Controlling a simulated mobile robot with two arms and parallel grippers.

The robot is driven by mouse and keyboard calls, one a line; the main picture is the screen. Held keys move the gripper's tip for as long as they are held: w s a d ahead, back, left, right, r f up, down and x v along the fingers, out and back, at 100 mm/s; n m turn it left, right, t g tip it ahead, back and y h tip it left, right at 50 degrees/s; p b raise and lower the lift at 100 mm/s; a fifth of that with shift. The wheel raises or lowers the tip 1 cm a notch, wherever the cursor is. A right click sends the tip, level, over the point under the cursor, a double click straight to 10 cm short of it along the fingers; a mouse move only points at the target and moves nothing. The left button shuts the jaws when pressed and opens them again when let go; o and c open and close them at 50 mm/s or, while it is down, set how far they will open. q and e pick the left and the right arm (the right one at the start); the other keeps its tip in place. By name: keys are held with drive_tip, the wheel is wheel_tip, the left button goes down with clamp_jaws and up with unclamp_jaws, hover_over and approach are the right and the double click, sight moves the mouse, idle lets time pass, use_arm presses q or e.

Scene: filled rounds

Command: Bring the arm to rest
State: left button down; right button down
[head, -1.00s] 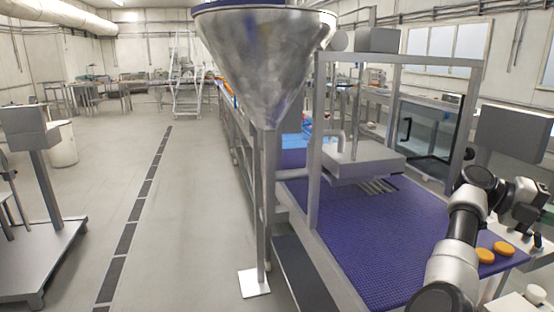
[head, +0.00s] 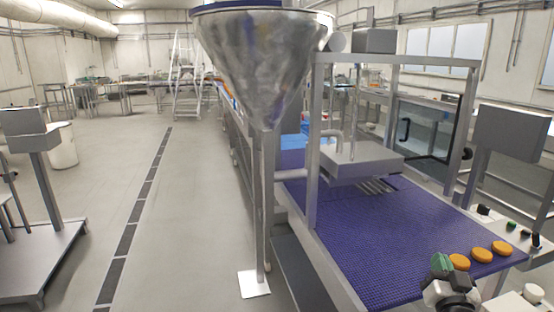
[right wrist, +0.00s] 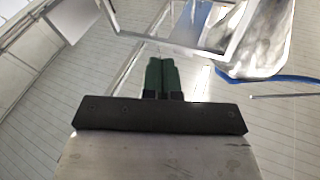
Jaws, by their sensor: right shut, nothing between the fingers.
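My right arm shows only at the bottom right of the head view, low at the near end of the blue belt (head: 390,225). Its gripper (head: 441,262) has green fingers. In the right wrist view the green fingers (right wrist: 162,75) are pressed together with nothing between them. Three orange filled rounds (head: 481,255) lie in a row just right of the gripper in the head view. The gripper looks close to the nearest round, but I cannot tell how far apart they are. My left gripper is not in view.
A steel hopper (head: 262,60) stands left of the belt and also shows in the right wrist view (right wrist: 255,45). A metal frame (head: 313,150) spans the belt around a grey press head (head: 360,162). A grey box on a post (head: 512,135) stands at right.

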drive_tip(key=s+a+f+n+g+y, duration=0.45)
drive_tip(key=s+a+f, duration=0.25)
drive_tip(key=f, duration=0.3)
drive_tip(key=s+a+f+n+g, duration=0.1)
drive_tip(key=s+a+f+g, duration=0.25)
drive_tip(key=s, duration=0.55)
drive_tip(key=s+a+f+g, duration=0.25)
drive_tip(key=s+g, duration=0.25)
drive_tip(key=s, duration=0.4)
drive_tip(key=s+a+f+n+g, duration=0.15)
drive_tip(key=s+f+g, duration=0.25)
drive_tip(key=s, duration=0.4)
wheel_tip(320, 180, down, 28)
drive_tip(key=s+g, duration=0.1)
drive_tip(key=s, duration=0.1)
drive_tip(key=s+d+f+g, duration=0.1)
drive_tip(key=s+d+f, duration=0.1)
drive_tip(key=s+f, duration=1.2)
drive_tip(key=shift+s+d+f+h, duration=0.3)
drive_tip(key=shift+s+h, duration=0.15)
drive_tip(key=shift+s, duration=0.2)
